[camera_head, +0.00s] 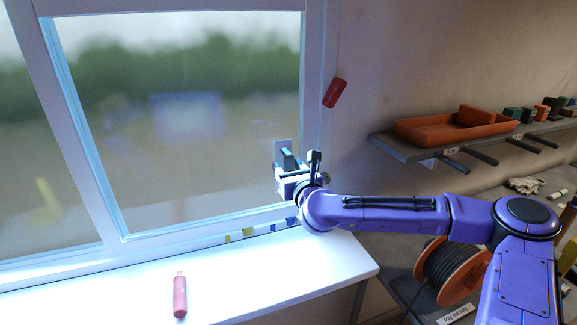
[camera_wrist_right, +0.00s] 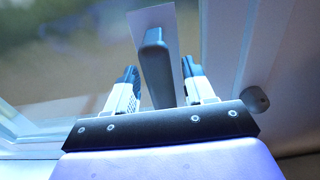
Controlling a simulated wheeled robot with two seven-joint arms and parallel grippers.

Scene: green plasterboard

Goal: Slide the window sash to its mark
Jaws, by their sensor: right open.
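The white window sash (camera_head: 72,130) frames a large pane in the head view. A dark upright handle (camera_head: 287,158) on a pale plate is at its right side; the handle (camera_wrist_right: 155,62) also shows in the wrist view. My right gripper (camera_head: 284,176) is open at the handle. In the wrist view the two fingers of my right gripper (camera_wrist_right: 160,84) stand one on each side of the handle, with gaps. Yellow marks (camera_head: 248,233) and blue marks (camera_head: 291,221) line the track below the sash. My left gripper is out of view.
A red bottle (camera_head: 180,296) stands on the white sill (camera_head: 110,300). A red tag (camera_head: 334,92) is on the frame at right. A shelf (camera_head: 408,149) with an orange tray (camera_head: 440,131) and a cable reel (camera_head: 452,272) are at right.

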